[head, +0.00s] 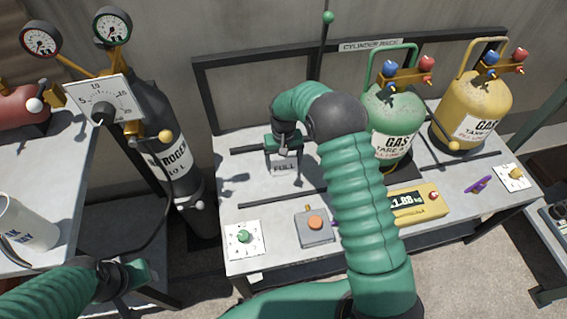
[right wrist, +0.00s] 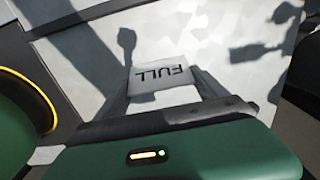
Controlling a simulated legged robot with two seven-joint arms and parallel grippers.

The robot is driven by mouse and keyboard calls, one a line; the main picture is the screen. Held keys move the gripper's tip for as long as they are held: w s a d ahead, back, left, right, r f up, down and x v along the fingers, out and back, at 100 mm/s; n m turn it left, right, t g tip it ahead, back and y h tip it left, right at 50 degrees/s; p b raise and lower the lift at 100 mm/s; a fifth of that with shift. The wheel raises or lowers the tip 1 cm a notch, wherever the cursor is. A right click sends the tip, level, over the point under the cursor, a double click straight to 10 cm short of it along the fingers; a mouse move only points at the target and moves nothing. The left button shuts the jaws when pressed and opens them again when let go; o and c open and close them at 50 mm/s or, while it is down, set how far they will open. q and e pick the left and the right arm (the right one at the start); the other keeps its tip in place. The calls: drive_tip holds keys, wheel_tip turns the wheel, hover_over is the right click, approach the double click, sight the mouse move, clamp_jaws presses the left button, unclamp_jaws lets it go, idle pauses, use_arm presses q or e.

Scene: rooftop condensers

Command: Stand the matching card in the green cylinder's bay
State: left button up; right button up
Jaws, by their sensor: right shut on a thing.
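My right gripper (head: 284,150) is shut on a white card (head: 284,170) marked FULL, over the left part of the rack table. The right wrist view shows the card (right wrist: 163,72) between the fingers (right wrist: 165,92), its lettering upside down. I cannot tell whether its lower edge touches the table. The green gas cylinder (head: 393,112) stands upright to the right of the card, partly hidden by my right arm. The yellow gas cylinder (head: 475,112) stands farther right. My left gripper (head: 135,274) is low at the left, away from the rack; its jaws are unclear.
The table (head: 262,208) has dark rails, a white dial plate (head: 244,239), a box with an orange button (head: 316,224), a yellow scale display (head: 415,204) and a purple item (head: 478,185). A black nitrogen cylinder (head: 165,145) stands left. A white mug (head: 28,225) is far left.

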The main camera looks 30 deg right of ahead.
sight(283, 160)
drive_tip(key=o, duration=1.4)
wheel_tip(283, 160, up, 12)
drive_tip(key=p, duration=0.5)
drive_tip(key=s+a+r+n+t, duration=0.1)
drive_tip(key=s+a, duration=0.3)
drive_tip(key=s, duration=0.7)
drive_tip(key=s+a+r+n+t, duration=0.1)
drive_tip(key=s+a+r, duration=0.1)
drive_tip(key=s, duration=0.8)
drive_tip(key=shift+s+a+r+n+t, duration=0.3)
drive_tip(key=shift+s+a+n, duration=0.1)
drive_tip(key=shift+a, duration=0.5)
drive_tip(key=shift+w, duration=0.1)
